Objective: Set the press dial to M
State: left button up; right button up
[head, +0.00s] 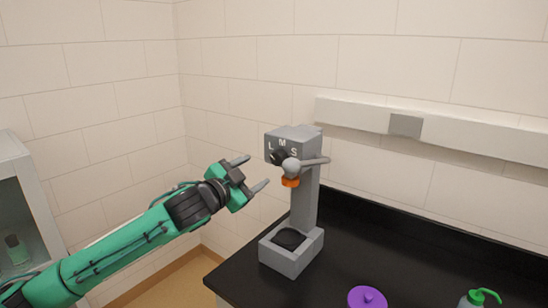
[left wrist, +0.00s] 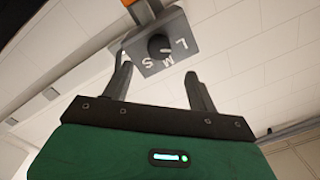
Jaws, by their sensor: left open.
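The grey press (head: 305,200) stands on the black counter. Its head carries a black dial (head: 279,156) with the letters L, M and S around it. The dial also shows in the left wrist view (left wrist: 159,46), where the letters appear upside down. I cannot tell which letter the dial points to. My left gripper (head: 252,173) is open and empty, to the left of the press head and apart from it. In the left wrist view its fingers (left wrist: 159,70) are spread, with the dial beyond and between them. My right gripper is not in view.
A grey lever (head: 315,161) with a round knob sticks out beside the dial, above an orange part (head: 290,182). A purple lid (head: 367,298) and a green pump bottle (head: 482,298) are at the counter's front. A cabinet (head: 22,200) stands at left.

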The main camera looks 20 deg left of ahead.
aim_at(275, 160)
pick_arm(q)
jog(key=p+x, duration=0.2)
jog(key=x, duration=0.5)
jog(key=shift+w+d+r, duration=0.1)
jog(key=shift+w+d, duration=0.1)
jog(key=shift+w, duration=0.15)
jog(key=shift+p+x, duration=0.4)
jog(key=shift+x, duration=0.4)
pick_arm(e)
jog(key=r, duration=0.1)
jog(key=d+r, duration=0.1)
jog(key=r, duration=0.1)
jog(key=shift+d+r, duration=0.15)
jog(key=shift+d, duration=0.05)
pick_arm(q)
jog(key=c, duration=1)
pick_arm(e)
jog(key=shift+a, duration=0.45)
